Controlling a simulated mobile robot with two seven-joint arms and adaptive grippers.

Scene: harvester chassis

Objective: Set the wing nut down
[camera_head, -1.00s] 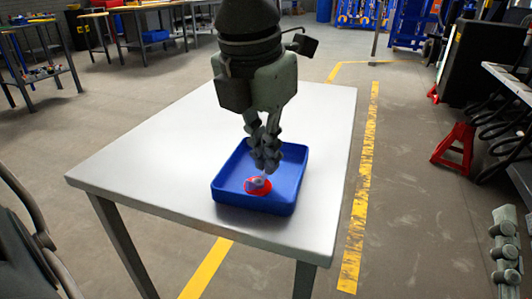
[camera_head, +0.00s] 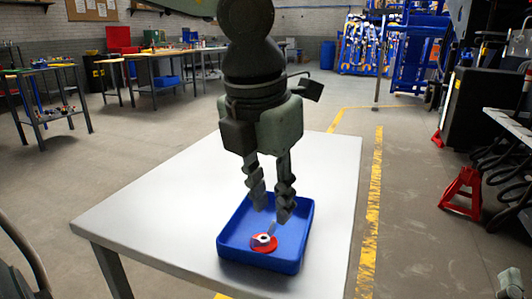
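The wing nut (camera_head: 264,243) shows as a small red, round piece with a pale and dark centre. It lies in the blue tray (camera_head: 308,222), towards the tray's near left part. My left gripper (camera_head: 272,212) points down above the tray. Its two fingers are spread apart with a clear gap and nothing between them. The fingertips are above and behind the wing nut, apart from it as far as I can tell. A small part of my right gripper (camera_head: 511,283) shows at the bottom right edge; its fingers are mostly cut off.
The tray stands on a pale grey table (camera_head: 170,205) whose left part is bare. A red jack stand (camera_head: 462,190) is on the floor at right. Workbenches (camera_head: 165,62) stand at the back left. A yellow floor line (camera_head: 372,205) runs right of the table.

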